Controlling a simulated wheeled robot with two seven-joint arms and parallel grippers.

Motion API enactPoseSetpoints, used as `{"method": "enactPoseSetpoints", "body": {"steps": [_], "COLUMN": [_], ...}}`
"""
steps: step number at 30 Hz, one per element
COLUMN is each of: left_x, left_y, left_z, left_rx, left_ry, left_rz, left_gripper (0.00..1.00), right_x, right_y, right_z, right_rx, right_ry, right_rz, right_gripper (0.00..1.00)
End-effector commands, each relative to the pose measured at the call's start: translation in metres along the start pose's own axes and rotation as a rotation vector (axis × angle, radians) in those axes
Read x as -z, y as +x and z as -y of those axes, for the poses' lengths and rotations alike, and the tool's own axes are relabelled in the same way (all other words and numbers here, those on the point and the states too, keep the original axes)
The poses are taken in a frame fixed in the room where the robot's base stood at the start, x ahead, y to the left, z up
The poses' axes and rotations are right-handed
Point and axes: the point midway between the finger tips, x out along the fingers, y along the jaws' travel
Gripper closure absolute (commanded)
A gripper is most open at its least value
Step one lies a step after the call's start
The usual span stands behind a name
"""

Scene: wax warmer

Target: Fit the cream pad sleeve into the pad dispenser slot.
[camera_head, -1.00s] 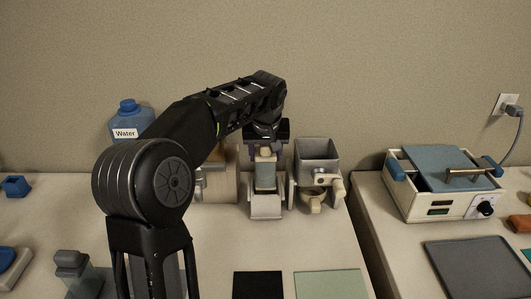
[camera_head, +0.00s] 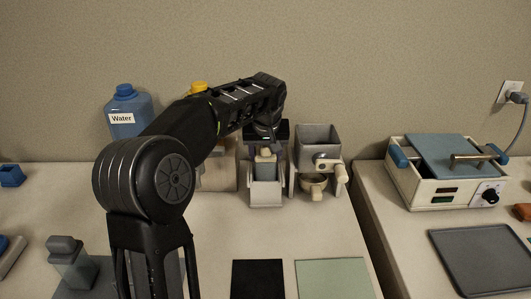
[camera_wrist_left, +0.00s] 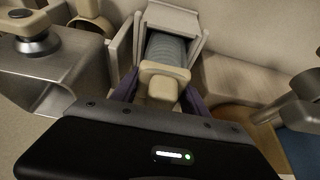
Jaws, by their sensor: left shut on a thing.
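The cream pad sleeve (camera_head: 266,158) is upright at the pad dispenser (camera_head: 266,195), a pale box with an open front on the table beside the wall. My left gripper (camera_head: 266,146) is above it, shut on the sleeve's cream top. In the left wrist view the sleeve's cream top (camera_wrist_left: 163,80) is between the purple fingers, and its grey-blue ribbed body (camera_wrist_left: 169,48) lies between the side walls of the dispenser (camera_wrist_left: 172,18). How deep it sits, and whether it touches the bottom, I cannot tell. My right gripper is not in view.
A grey hopper machine (camera_head: 318,138) with a cream cup stands close to the right of the dispenser. A blue water bottle (camera_head: 127,103) is behind my arm. Black (camera_head: 258,280) and green (camera_head: 333,278) mats lie in front. A wax warmer (camera_head: 445,170) stands on the right table.

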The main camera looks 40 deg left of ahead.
Motion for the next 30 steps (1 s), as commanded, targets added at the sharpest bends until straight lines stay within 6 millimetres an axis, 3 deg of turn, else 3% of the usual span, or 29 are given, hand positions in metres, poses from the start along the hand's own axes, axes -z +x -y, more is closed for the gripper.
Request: {"method": "enactPoseSetpoints", "body": {"steps": [30], "left_x": [-0.0046], "left_y": [0.0107], "left_z": [0.0000], "left_rx": [0.000], "left_ry": [0.000], "left_rz": [-0.001], "left_gripper": [1.00], "right_x": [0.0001], "right_y": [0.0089], "right_z": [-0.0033], "right_rx": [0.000], "right_ry": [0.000], "right_rz": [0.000], "right_gripper": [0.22]}}
